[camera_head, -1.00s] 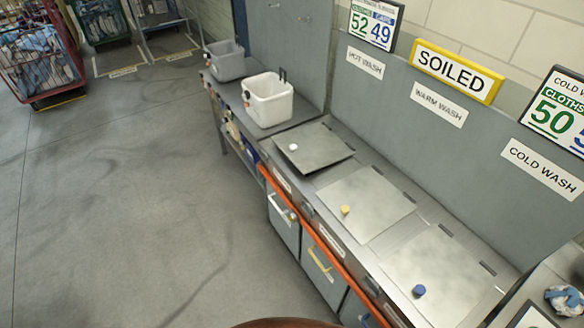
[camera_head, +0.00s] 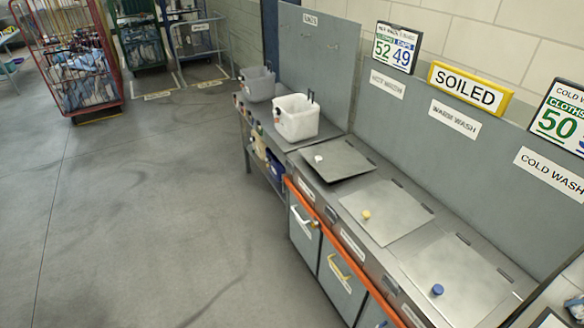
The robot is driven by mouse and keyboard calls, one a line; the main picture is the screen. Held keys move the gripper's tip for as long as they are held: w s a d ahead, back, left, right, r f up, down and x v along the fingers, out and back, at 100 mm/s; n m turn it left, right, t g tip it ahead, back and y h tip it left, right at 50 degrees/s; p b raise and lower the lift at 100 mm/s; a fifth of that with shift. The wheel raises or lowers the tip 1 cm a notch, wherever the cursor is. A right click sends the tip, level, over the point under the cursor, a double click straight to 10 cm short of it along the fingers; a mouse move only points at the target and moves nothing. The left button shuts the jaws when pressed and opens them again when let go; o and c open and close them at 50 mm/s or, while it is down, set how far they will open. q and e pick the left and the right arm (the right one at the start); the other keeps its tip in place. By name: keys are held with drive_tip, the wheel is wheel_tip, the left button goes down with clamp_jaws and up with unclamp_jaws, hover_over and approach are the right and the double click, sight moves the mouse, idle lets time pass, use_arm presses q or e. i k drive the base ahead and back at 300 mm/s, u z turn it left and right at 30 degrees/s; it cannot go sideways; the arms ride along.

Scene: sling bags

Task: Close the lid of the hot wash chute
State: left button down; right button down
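The hot wash chute lid (camera_head: 338,162) is a grey metal plate with a white knob (camera_head: 319,158), at the far end of the counter under the hot wash sign (camera_head: 387,83). It is tilted, with its near edge raised a little and a dark shadow under it. The warm wash lid (camera_head: 390,215) with a yellow knob and the cold wash lid (camera_head: 462,285) with a blue knob lie flat. Neither of my grippers is in view.
A white bin (camera_head: 296,118) and a grey bin (camera_head: 257,84) stand on the counter beyond the lids. Wire cages (camera_head: 75,55) with cloths stand at the back left. The grey floor (camera_head: 150,210) left of the counter is clear.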

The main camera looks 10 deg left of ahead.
sight(333, 162)
drive_tip(key=u, duration=0.35)
drive_tip(key=i, duration=1.4)
drive_tip(key=z, duration=0.45)
